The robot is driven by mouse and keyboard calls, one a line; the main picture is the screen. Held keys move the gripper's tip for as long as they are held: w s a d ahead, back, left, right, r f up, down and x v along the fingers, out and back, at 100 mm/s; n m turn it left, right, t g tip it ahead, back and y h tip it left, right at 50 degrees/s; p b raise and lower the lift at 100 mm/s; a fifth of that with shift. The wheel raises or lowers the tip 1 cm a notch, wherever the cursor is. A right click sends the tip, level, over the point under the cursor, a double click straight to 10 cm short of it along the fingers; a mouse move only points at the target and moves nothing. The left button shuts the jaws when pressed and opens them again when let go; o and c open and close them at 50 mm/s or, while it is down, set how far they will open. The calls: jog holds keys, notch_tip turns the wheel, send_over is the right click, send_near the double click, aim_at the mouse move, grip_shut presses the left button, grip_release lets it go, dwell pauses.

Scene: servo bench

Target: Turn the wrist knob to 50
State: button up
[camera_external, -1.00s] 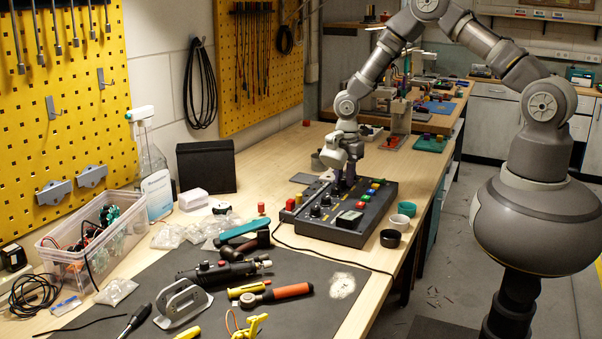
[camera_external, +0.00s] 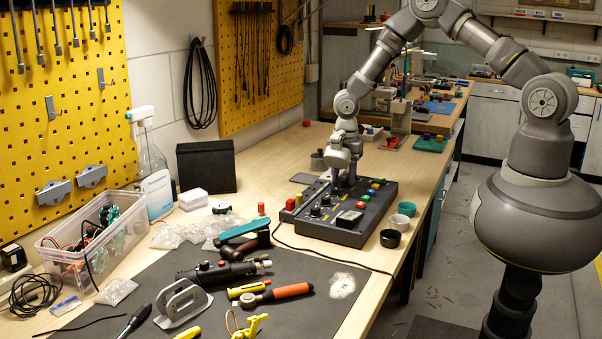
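A dark control box (camera_external: 318,229) stands on the wooden bench, with several black knobs, coloured buttons and a small meter (camera_external: 350,218) on its sloped top. Two black knobs (camera_external: 316,211) show at its left front part. My gripper (camera_external: 343,184) points down over the back part of the box, with its dark fingers at or just above the panel. The fingers hide what lies under them, so I cannot tell which knob is there or whether they touch it. No knob marking or scale number is legible. The finger gap is too small to make out.
Two small cups, one teal (camera_external: 407,209) and one black (camera_external: 390,238), stand near the box's right edge beside a white cup (camera_external: 399,222). A dark mat (camera_external: 290,315) with tools lies in front. A red-topped piece (camera_external: 261,209) stands left of the box.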

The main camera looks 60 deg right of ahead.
aim_at(343, 179)
jog(key=shift+o, duration=0.8)
jog(key=shift+f, duration=0.1)
notch_tip(343, 179, up, 8)
jog(key=shift+f+p, duration=0.1)
jog(key=shift+p, duration=0.5)
